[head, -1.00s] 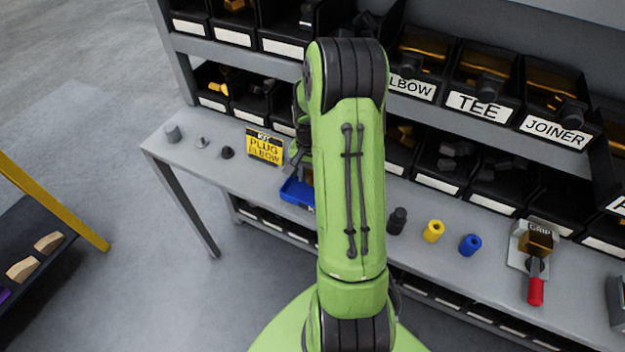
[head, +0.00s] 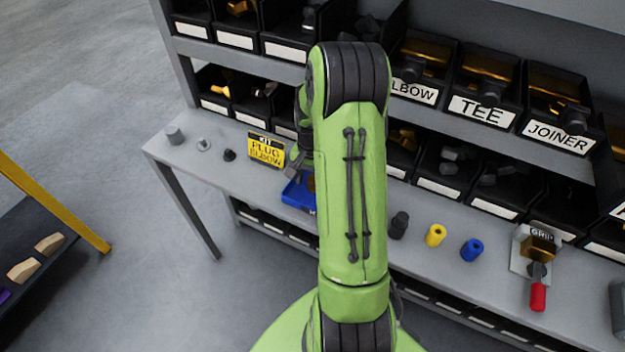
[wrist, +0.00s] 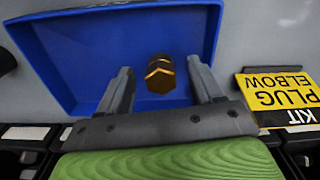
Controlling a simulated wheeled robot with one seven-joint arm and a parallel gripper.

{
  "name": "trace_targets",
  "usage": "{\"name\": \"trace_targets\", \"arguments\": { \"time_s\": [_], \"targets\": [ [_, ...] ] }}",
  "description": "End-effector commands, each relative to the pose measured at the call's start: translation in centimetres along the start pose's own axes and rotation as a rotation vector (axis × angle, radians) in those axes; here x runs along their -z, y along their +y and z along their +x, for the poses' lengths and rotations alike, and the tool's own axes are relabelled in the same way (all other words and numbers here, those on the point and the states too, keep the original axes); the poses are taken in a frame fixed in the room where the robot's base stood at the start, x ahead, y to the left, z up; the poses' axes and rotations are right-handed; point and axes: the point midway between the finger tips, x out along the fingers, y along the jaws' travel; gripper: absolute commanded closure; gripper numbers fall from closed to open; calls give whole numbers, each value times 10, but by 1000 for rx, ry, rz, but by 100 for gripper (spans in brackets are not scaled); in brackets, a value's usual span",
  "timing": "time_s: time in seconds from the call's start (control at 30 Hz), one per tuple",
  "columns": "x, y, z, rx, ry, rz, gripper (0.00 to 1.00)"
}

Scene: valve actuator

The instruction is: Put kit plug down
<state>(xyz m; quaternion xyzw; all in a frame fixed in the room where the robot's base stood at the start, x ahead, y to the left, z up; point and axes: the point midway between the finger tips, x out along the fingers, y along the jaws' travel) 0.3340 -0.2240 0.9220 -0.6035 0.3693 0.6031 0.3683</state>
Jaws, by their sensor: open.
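A brass plug (wrist: 160,74) with a hexagonal head shows in the wrist view between my gripper's fingers, with a gap on each side. It appears to be in the blue tray (wrist: 60,60); whether it rests on the floor of the tray I cannot tell. My gripper (wrist: 160,85) is open over the tray. In the head view the blue tray (head: 297,195) is partly hidden behind my green arm, and the plug is not clearly visible there. A yellow kit card (head: 266,150) reading plug and elbow stands left of the tray.
Small grey and black parts (head: 203,145) stand on the bench's left end. A black cylinder (head: 399,225), yellow piece (head: 436,235), blue piece (head: 472,250) and red-handled fixture (head: 538,270) stand to the right. Labelled bins (head: 484,95) line the shelves behind.

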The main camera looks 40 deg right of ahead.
Motion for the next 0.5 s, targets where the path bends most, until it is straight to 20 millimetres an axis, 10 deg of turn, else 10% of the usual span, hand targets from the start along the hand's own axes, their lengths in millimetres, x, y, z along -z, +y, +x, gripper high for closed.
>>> {"name": "trace_targets", "arguments": {
  "time_s": [0.3,0.5],
  "targets": [
    [0,0,-87,2,4,0,34],
    [-2,-1,-110,2,5,-8,34]
  ]
}}
